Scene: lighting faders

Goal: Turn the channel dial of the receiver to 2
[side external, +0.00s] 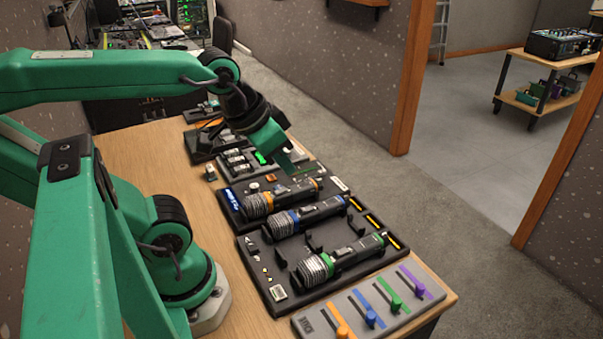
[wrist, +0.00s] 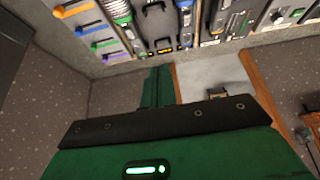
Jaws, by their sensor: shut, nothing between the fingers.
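The receiver (side external: 232,213) is a dark unit with a small blue lit display, on the wooden table in the side external view. A small pale round knob (side external: 254,187), which looks like its channel dial, sits at its far end; the number it points to is too small to read. My gripper (side external: 299,169) is shut and empty, tilted downward above the far right part of the receiver, apart from the knob. In the wrist view my green fingers (wrist: 158,87) are together with nothing between them. Round dials (wrist: 277,16) show at that view's upper right, away from the fingers.
Microphones with orange, blue (side external: 283,223) and green (side external: 317,266) rings lie in holders nearer the camera. A grey fader panel (side external: 318,318) with coloured sliders is at the table's near end. More equipment (side external: 202,147) stands beyond. Bare wood (side external: 150,160) is free on the left.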

